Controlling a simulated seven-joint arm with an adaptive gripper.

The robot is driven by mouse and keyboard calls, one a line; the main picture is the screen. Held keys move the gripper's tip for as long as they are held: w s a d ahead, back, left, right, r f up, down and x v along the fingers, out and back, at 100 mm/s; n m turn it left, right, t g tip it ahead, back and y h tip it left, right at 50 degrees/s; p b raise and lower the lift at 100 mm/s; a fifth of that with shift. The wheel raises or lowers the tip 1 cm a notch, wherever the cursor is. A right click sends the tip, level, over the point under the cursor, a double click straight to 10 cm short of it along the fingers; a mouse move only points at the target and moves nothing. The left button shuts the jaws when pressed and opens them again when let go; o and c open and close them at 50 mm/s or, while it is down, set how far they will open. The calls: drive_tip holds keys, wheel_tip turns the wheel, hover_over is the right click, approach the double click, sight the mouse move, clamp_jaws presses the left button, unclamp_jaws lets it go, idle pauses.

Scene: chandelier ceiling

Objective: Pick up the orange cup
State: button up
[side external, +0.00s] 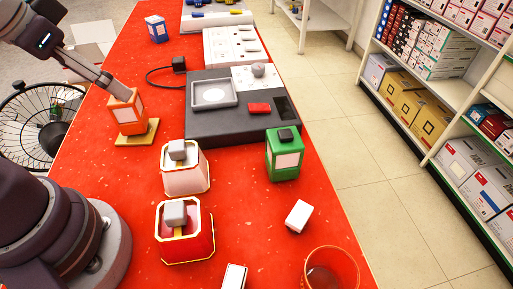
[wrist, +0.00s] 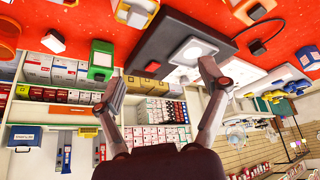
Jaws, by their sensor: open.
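The orange cup (side external: 331,270) is a round, see-through, open-topped vessel at the bottom edge of the side external view, partly cut off. It stands on the red table's right side, close to the edge. What looks like its rim shows at the far left edge of the wrist view (wrist: 7,44). My gripper (side external: 119,90) is at the upper left in the side external view, overlapping an orange canister in the picture and well away from the cup. In the wrist view my gripper (wrist: 160,76) has its fingers wide apart with nothing between them.
A white box (side external: 299,216) lies just behind the cup. The green canister (side external: 284,155) stands further back. White (side external: 185,170) and red (side external: 185,232) canisters stand left of it. Some red tabletop around the cup is clear.

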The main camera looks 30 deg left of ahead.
drive_tip(key=shift+o, duration=1.2)
drive_tip(key=m+g+h, duration=0.4)
drive_tip(key=m+g, duration=0.4)
drive_tip(key=m, duration=1.7)
hover_over(331, 284)
drive_tip(key=a, duration=0.4)
wheel_tip(331, 284, down, 9)
drive_tip(key=x, duration=1)
drive_tip(key=shift+w+f, duration=0.2)
drive_tip(key=shift+w, duration=0.05)
drive_tip(key=c, duration=1.2)
drive_tip(key=shift+r, duration=0.1)
